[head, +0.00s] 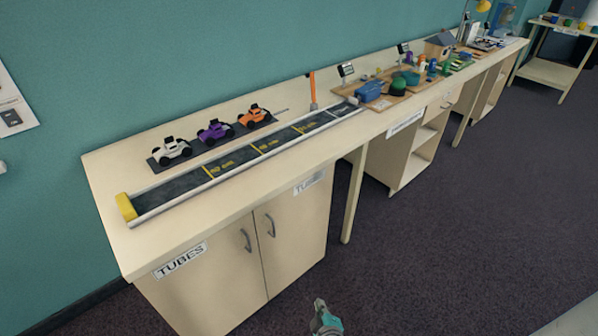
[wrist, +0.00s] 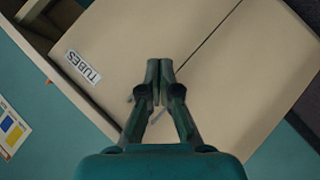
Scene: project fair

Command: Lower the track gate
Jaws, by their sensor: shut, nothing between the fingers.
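A dark track (head: 240,160) with pale side rails and yellow marks lies along the near bench top. An upright orange bar (head: 312,88), which looks like the track gate in its raised position, stands by the track's far end. My gripper (head: 322,305) is low at the bottom of the head view, in front of the bench and well apart from the bar. In the wrist view my gripper (wrist: 160,68) is shut and empty, with cabinet doors behind it. The track and the bar do not show in the wrist view.
White, purple and orange toy cars (head: 214,131) stand on a dark strip behind the track. A yellow block (head: 126,207) caps the track's near end. Cabinet doors (head: 240,255) with handles are below. Models crowd the bench farther right. The dark floor (head: 450,240) is clear.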

